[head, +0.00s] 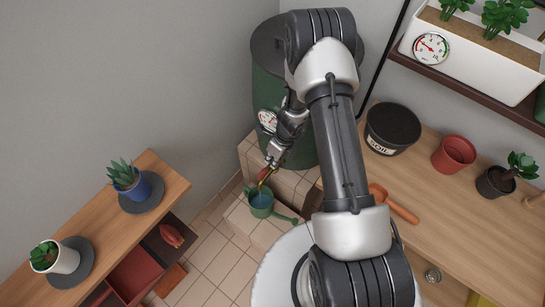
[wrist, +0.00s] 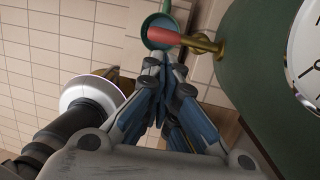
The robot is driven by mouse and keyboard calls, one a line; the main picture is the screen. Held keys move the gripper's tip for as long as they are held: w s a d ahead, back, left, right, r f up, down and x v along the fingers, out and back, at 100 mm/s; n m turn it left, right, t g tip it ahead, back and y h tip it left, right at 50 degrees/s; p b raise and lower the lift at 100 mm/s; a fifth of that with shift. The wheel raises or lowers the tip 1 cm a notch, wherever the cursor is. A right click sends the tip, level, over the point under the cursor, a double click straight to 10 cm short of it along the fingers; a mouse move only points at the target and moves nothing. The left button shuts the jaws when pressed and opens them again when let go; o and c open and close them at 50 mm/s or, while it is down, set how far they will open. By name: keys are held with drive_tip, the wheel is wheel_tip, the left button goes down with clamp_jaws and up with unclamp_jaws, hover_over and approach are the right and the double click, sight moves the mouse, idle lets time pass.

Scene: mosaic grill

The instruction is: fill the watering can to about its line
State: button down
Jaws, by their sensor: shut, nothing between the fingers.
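The green watering can (head: 258,212) stands upright on a tiled step under the tap, its spout pointing right. Its inside looks bluish; I cannot make out the line or the level. The dark green barrel (head: 268,88) stands behind it, with a brass tap (wrist: 206,44) and a red tap handle (wrist: 178,36). In the wrist view the can's round mouth (wrist: 149,24) shows behind the handle. My gripper (head: 270,165) is shut and empty. Its fingertips (wrist: 166,60) are right by the red handle; I cannot tell whether they touch. The arm hides part of the barrel.
A round gauge (head: 267,120) is on the barrel. The right bench (head: 425,190) holds a black soil pot (head: 392,128), a red pot (head: 453,154) and an orange trowel (head: 395,204). A low shelf (head: 100,222) with potted plants is at left. Tiled floor (head: 212,262) lies between.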

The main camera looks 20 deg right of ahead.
sight(267, 171)
drive_tip(key=b+x, duration=0.3)
drive_tip(key=x, duration=0.6)
drive_tip(key=shift+w+a+f, duration=0.1)
drive_tip(key=shift+f, duration=0.2)
drive_tip(key=shift+s+a+f+b, duration=0.2)
drive_tip(key=shift+f+b, duration=0.35)
drive_tip(key=shift+s+a+f+b, duration=0.15)
drive_tip(key=shift+s+f+b, duration=0.05)
drive_tip(key=shift+f+b, duration=0.35)
drive_tip(key=a+p+v, duration=0.1)
drive_tip(key=p+v, duration=0.5)
drive_tip(key=v, duration=0.8)
drive_tip(key=shift+s+r+p, duration=0.2)
drive_tip(key=shift+r+p, duration=0.2)
